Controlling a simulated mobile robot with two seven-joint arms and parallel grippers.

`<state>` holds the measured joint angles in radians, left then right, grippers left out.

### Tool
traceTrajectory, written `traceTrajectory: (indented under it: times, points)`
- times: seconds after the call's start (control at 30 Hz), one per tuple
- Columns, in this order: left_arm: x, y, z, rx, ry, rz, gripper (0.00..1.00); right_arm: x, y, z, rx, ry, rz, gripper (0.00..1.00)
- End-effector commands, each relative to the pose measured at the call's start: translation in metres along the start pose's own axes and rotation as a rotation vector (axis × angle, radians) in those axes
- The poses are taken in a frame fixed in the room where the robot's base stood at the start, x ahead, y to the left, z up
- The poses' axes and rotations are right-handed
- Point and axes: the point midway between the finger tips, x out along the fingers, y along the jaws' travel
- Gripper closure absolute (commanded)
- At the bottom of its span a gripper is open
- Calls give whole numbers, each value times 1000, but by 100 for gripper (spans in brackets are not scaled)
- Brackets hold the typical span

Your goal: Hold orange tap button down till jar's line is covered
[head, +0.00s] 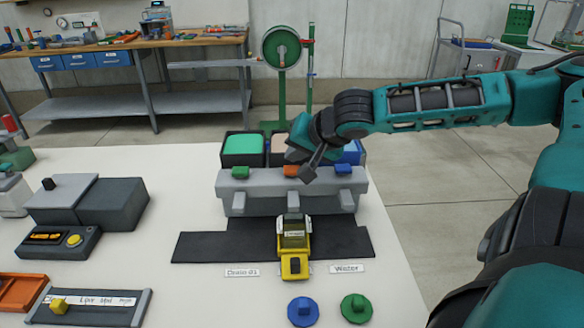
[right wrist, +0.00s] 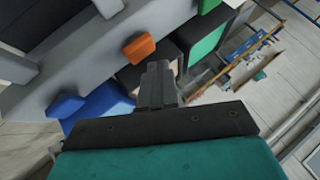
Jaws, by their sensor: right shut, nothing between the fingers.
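The orange tap button (head: 291,171) sits in the middle of the grey tap bar (head: 233,191), between a green button (head: 240,172) and a blue button (head: 343,168). It also shows in the right wrist view (right wrist: 139,48). My right gripper (head: 313,168) is shut and empty, just right of and above the orange button; the wrist view shows a gap between them. The jar (head: 294,237) stands under the middle spout in a yellow holder (head: 294,267), with a pale label. Its line and fill level are too small to tell. My left gripper is out of view.
Coloured tanks (head: 242,149) stand behind the bar. A black mat (head: 205,247) lies beneath it. Blue (head: 303,311) and green (head: 356,308) lids lie in front. A grey device (head: 110,203) and a tray (head: 85,306) stand at left. The table between is clear.

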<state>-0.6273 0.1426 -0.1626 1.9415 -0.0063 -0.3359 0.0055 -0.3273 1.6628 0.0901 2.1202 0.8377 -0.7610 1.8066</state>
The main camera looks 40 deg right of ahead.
Motion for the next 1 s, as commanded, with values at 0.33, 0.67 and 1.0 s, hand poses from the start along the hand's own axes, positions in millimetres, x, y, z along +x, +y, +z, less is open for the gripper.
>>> traceTrajectory:
  times: [0.33, 0.67, 1.0]
  points:
    - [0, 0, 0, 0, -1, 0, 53, 0, 0, 0, 0, 0, 0, 100]
    - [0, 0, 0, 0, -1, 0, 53, 0, 0, 0, 0, 0, 0, 100]
    - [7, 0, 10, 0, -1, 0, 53, 6, 4, 4, 1, 0, -2, 100]
